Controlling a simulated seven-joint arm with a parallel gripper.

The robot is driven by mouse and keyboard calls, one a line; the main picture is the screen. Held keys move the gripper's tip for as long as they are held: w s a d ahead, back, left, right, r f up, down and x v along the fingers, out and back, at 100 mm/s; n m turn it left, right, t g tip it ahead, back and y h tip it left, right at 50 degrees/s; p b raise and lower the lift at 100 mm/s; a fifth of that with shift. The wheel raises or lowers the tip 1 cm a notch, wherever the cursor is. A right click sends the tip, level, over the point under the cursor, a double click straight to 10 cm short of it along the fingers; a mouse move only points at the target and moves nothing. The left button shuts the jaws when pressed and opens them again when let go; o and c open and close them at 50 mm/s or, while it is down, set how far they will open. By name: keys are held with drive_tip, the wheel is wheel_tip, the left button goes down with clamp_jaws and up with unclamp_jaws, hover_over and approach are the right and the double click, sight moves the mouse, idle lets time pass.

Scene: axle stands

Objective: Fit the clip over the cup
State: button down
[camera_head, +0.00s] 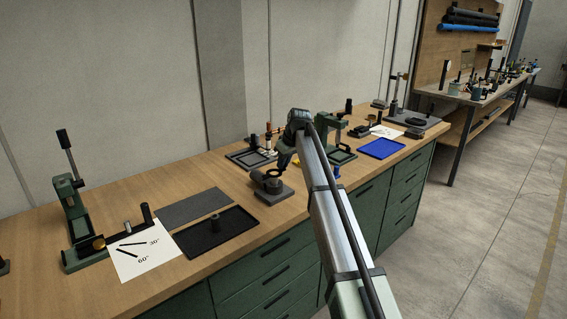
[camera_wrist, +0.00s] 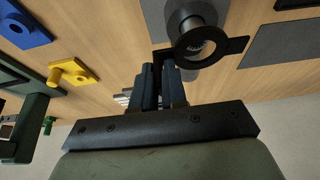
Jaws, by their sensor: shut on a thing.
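My gripper (camera_wrist: 163,72) is shut on a black clip, a flat ring with a tab (camera_wrist: 236,46). In the wrist view the clip's ring lies across the grey cup (camera_wrist: 188,12), in front of its open end. I cannot tell whether the ring is around the cup or just above it. The cup stands upright on a grey base plate (camera_wrist: 190,73). In the head view the cup (camera_head: 270,184) and its base (camera_head: 272,196) are near the bench's middle, with my gripper (camera_head: 277,168) close over them. The clip is too small to make out there.
A black tray (camera_head: 188,243) and a grey mat (camera_head: 193,207) lie left of the cup. A green lever press (camera_head: 72,205) stands far left. Another green stand (camera_head: 333,135) and a blue tray (camera_head: 381,148) are to the right. A yellow part (camera_wrist: 73,74) shows in the wrist view.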

drive_tip(key=shift+f, duration=1.9)
drive_tip(key=c, duration=1.1)
unclamp_jaws()
drive_tip(key=v, duration=1.4)
drive_tip(key=shift+w+d+f, duration=0.1)
